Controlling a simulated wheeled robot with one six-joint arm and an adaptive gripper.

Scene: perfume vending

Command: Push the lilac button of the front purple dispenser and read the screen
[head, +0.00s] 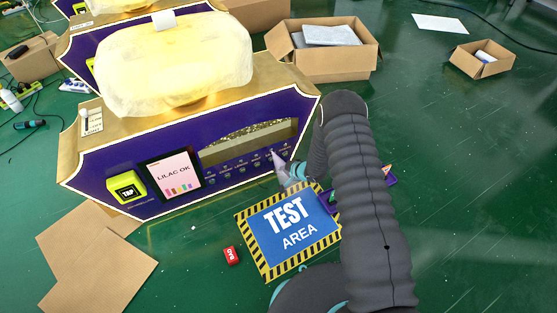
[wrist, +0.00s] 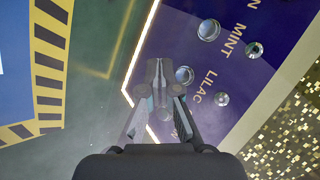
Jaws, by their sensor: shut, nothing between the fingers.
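The front purple dispenser (head: 230,184) stands on the green floor, with gold trim and a cream padded top. Its screen (head: 172,173) reads "LILAC OK" above a few coloured bars. In the wrist view, the LILAC label (wrist: 207,87) lies between two round shiny parts. The one on its left, apparently the lilac button (wrist: 184,75), is beside my fingertips; contact cannot be told. My gripper (wrist: 158,68) is shut and empty. In the head view, my gripper (head: 283,171) is at the right end of the label row, partly hidden by my arm.
A yellow-green TAP box (head: 126,187) sits left of the screen. Cardboard boxes (head: 335,67) stand behind. Flat cardboard (head: 110,265) lies front left. The right floor is mostly clear.

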